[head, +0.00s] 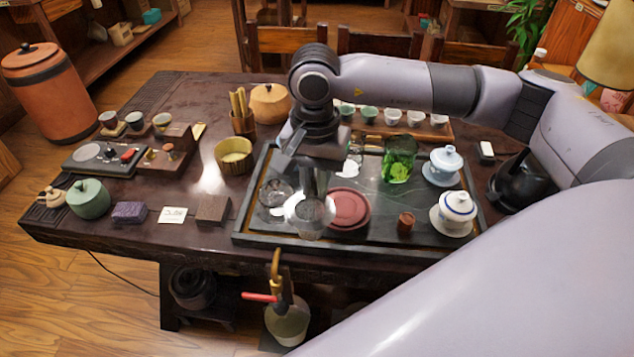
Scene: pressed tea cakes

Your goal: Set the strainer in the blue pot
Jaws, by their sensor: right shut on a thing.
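My right gripper (313,188) points down over the dark tea tray (256,224). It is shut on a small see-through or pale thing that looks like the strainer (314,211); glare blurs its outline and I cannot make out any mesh. A round clear glass piece (275,194) stands just left of it on the tray. At the tray's right stand a pale blue lidded vessel (443,166) and a white lidded bowl with a blue band (455,212). I cannot tell for sure which vessel is the blue pot. My left gripper is not in view.
A red-brown round dish (349,208) lies right of the gripper. A green glass pitcher (398,159), a small brown cup (405,222) and a row of cups (392,117) are nearby. A black kettle (520,183) stands at the right.

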